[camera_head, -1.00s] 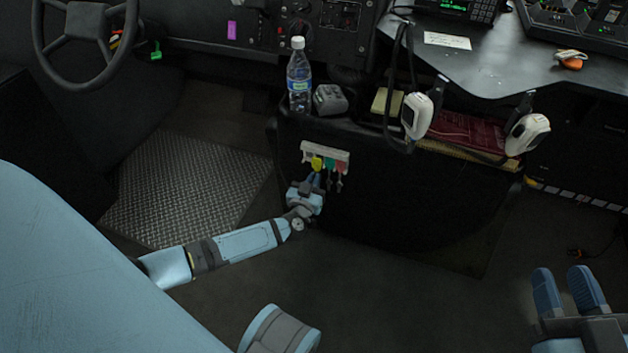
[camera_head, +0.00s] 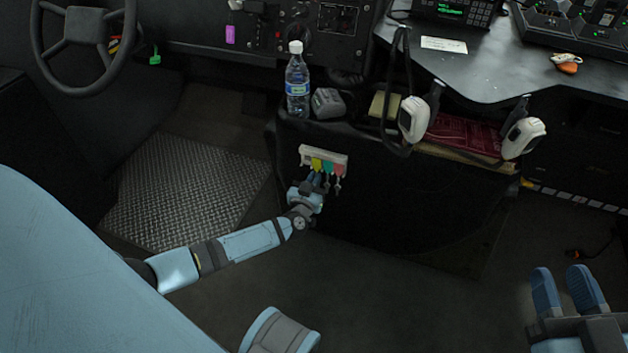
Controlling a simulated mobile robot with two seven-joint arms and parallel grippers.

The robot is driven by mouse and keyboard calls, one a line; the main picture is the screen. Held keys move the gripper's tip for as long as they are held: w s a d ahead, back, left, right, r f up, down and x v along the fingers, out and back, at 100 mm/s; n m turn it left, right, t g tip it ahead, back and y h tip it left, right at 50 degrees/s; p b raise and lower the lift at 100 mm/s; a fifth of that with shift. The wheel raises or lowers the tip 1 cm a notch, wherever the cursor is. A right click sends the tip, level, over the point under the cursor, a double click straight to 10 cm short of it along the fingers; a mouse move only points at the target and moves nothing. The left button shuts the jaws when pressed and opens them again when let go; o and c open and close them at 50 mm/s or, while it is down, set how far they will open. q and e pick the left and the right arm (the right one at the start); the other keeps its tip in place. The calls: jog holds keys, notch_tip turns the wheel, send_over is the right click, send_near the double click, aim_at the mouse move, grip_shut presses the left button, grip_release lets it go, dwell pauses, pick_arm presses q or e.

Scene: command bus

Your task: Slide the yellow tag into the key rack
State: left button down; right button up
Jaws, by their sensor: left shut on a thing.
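The white key rack (camera_head: 323,155) is fixed on the dark side of the console, near the middle of the view. The yellow tag (camera_head: 316,164) is at the rack's lower edge, left of a green and a red tag (camera_head: 337,169). My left gripper (camera_head: 315,179) is just below the yellow tag and shut on it; its fingertips are small and partly hidden. Whether the tag is fully seated in the rack cannot be told. My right gripper (camera_head: 565,292) is at the lower right, its two blue fingers apart and empty, far from the rack.
A water bottle (camera_head: 298,82) and a grey box-shaped device (camera_head: 328,103) stand on the console above the rack. Two white handsets (camera_head: 414,119) hang to the right. A steering wheel (camera_head: 84,28) is at upper left. The floor around my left forearm is clear.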

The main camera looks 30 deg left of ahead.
pick_arm(q)
jog(key=shift+w, duration=0.3)
dwell(0.7)
jog(key=shift+p, duration=0.55)
jog(key=shift+f, duration=0.1)
jog(key=c, duration=1.2)
grip_release()
jog(key=shift+p+v, duration=0.95)
jog(key=shift+v, duration=0.55)
jog(key=p+v, duration=0.3)
jog(key=v, duration=0.3)
jog(key=shift+s+r+p, duration=0.2)
jog(key=shift+s+p, duration=0.2)
jog(key=shift+s, duration=0.05)
